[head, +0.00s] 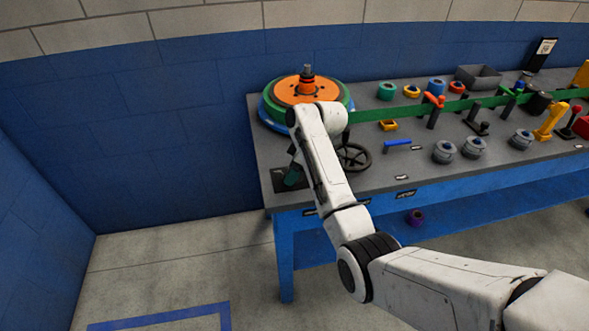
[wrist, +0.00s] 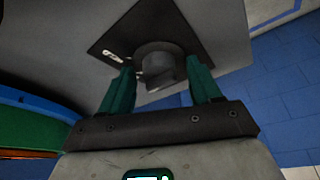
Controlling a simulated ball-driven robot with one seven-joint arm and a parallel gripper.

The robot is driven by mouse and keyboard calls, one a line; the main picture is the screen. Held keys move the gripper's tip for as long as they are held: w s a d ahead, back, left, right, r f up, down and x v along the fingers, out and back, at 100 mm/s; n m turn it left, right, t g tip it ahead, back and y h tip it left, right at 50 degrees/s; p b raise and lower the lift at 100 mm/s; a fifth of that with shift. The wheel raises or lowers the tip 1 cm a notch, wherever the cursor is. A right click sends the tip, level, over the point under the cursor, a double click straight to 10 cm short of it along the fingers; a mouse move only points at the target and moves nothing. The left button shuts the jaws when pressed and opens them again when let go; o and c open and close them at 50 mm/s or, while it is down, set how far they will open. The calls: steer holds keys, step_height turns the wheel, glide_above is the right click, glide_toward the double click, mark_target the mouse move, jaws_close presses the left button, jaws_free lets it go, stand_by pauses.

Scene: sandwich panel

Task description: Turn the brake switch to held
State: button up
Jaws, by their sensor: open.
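The brake switch (wrist: 158,56) is a dark round knob on a black square plate (wrist: 180,30) in the wrist view. A small pale mark shows on the plate beside the knob; I cannot read it. My gripper (wrist: 160,78) is open, with one green finger on each side of the knob. I cannot tell whether either finger touches it. In the head view my gripper (head: 292,178) points down over the black plate (head: 277,181) at the table's left front corner. The knob is hidden there by my gripper.
A wide reel with an orange top (head: 300,89) stands behind my arm, and a green strip (head: 400,111) runs right from it. A black handwheel (head: 353,156) is just right of my arm. A blue-handled lever (head: 397,143) and several grey spools stand farther right on the grey table (head: 345,192).

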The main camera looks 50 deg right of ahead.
steer(key=shift+c, duration=0.2)
steer(key=c, duration=1)
steer(key=shift+r+m+p, duration=0.1)
steer(key=shift+m+p, duration=0.3)
steer(key=shift+p, duration=0.1)
steer(key=m+p, duration=0.1)
steer(key=m+h+p, duration=0.1)
steer(key=m+p, duration=0.1)
steer(key=shift+a+m+t+h, duration=0.15)
steer(key=shift+m+t+h, duration=0.15)
steer(key=m+h+p, duration=0.1)
steer(key=m, duration=0.1)
steer(key=m+h+p, duration=0.1)
steer(key=m, duration=0.2)
steer(key=shift+a, duration=0.1)
steer(key=shift+m, duration=0.4)
